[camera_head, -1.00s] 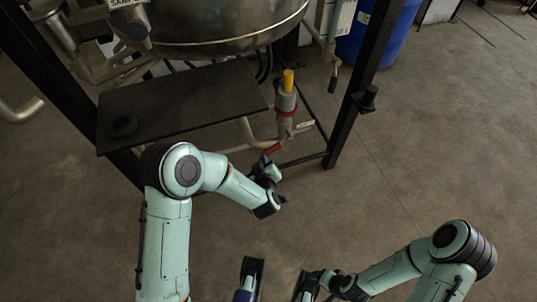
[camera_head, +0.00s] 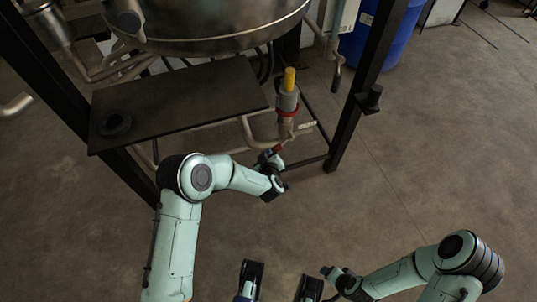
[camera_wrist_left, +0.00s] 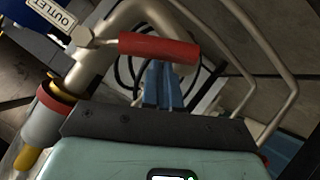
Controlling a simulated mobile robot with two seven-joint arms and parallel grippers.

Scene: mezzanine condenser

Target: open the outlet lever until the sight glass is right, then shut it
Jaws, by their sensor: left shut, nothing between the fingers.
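The outlet lever has a red handle (camera_wrist_left: 158,47), which crosses the upper middle of the left wrist view beside the white OUTLET tag (camera_wrist_left: 50,18). In the head view the red handle is mostly hidden behind my left gripper (camera_head: 274,158), below the outlet pipe. The blue fingers of my left gripper (camera_wrist_left: 162,86) are shut and empty, with their tips at the lower edge of the handle. I cannot tell whether they touch it. A grey cylinder (camera_head: 287,101) with a yellow end and red band stands above the lever; I cannot tell whether it is the sight glass.
A dark shelf plate (camera_head: 185,100) lies left of the outlet, under the steel vessel (camera_head: 215,25). A black frame post (camera_head: 362,90) stands to the right, with a blue drum (camera_head: 383,42) behind it. The floor to the right is clear.

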